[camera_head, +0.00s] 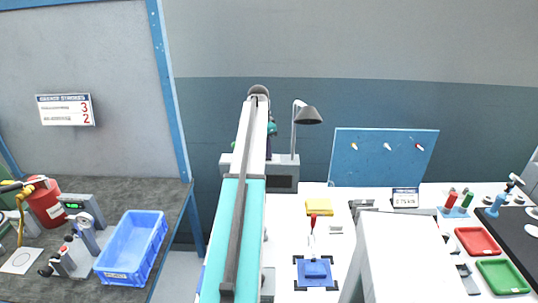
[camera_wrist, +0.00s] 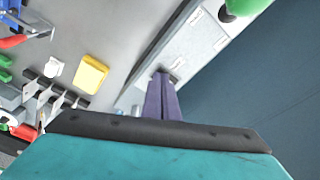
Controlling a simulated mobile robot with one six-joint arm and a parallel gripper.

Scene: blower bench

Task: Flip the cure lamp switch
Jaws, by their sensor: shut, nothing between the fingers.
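The desk-type lamp with a dark shade (camera_head: 308,114) stands at the back of the white bench, beside a grey box with a dark panel (camera_head: 282,183). In the wrist view a grey panel with white labels (camera_wrist: 205,42) runs diagonally, with a small dark slotted fitting (camera_wrist: 172,66) that may be the switch. My gripper (camera_wrist: 162,74) has its purple fingers together and empty, tips at or very near this fitting. I cannot tell whether they touch it, nor the switch position. My arm hides most of the gripper in the head view.
A green rounded part (camera_wrist: 240,6) lies above the panel in the wrist view. A yellow block (camera_head: 319,207) and a red-handled tool (camera_head: 313,222) are on the bench right of my arm. A blue pegboard (camera_head: 385,160) stands behind. A blue crate (camera_head: 131,247) is on the left table.

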